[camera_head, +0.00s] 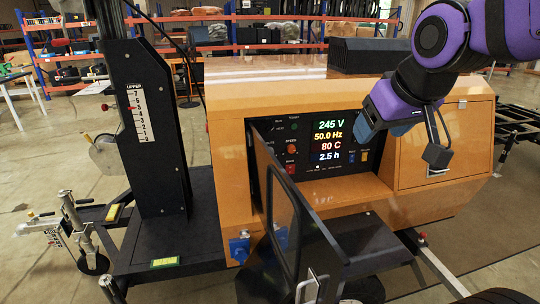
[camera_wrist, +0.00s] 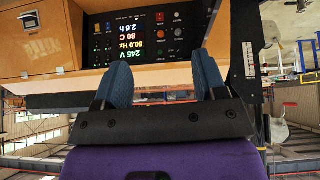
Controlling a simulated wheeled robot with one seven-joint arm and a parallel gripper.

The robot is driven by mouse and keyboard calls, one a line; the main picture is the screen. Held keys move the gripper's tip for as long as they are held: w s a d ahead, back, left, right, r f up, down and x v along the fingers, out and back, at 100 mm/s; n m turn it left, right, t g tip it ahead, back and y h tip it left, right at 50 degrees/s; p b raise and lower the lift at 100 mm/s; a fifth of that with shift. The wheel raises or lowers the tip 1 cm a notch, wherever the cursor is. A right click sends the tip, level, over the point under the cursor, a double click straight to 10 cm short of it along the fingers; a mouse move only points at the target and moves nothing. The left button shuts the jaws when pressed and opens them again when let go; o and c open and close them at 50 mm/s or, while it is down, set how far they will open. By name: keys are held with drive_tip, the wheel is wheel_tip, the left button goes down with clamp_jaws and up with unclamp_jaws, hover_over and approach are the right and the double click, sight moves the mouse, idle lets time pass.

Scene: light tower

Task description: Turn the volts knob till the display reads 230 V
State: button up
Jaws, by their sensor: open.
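The control panel (camera_head: 312,170) is set in the orange housing, and its display (camera_head: 328,140) reads 245 V, 50.0 Hz, 80 C and 2.5 h. The display also shows upside down in the wrist view (camera_wrist: 129,42). An orange knob (camera_head: 292,150) and a red control (camera_head: 291,168) sit left of the display. Small controls (camera_head: 357,155) sit right of it. Labels are too small to tell which is the volts knob. My gripper (camera_wrist: 162,60) is open and empty, with blue fingers apart from the panel. In the head view it hangs at the panel's upper right.
A black panel door (camera_head: 284,222) stands open in front of the panel's left part. A black shelf (camera_head: 365,240) juts out below. The black mast (camera_head: 150,140) stands left. An orange hatch (camera_head: 432,150) is to the right. Storage racks stand behind.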

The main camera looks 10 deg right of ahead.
drive_tip(key=w+a+f+n+t+y, duration=0.15)
drive_tip(key=w+f, duration=0.25)
drive_tip(key=w, duration=0.7)
drive_tip(key=w+a+f+t, duration=0.2)
drive_tip(key=w+f, duration=0.2)
drive_tip(key=w, duration=0.7)
drive_tip(key=w+a+f+n+t+y, duration=0.15)
drive_tip(key=w+f, duration=0.25)
drive_tip(key=w, duration=0.7)
drive_tip(key=w+f+m+t+h, duration=0.1)
drive_tip(key=w+f+m+t, duration=0.3)
drive_tip(key=f, duration=0.7)
drive_tip(key=w+f+t+h, duration=0.2)
drive_tip(key=w+f, duration=0.4)
drive_tip(key=f, duration=0.4)
drive_tip(key=w, duration=1.1)
drive_tip(key=shift+a, duration=0.4)
drive_tip(key=shift+w+f, duration=0.1)
drive_tip(key=c, duration=0.9)
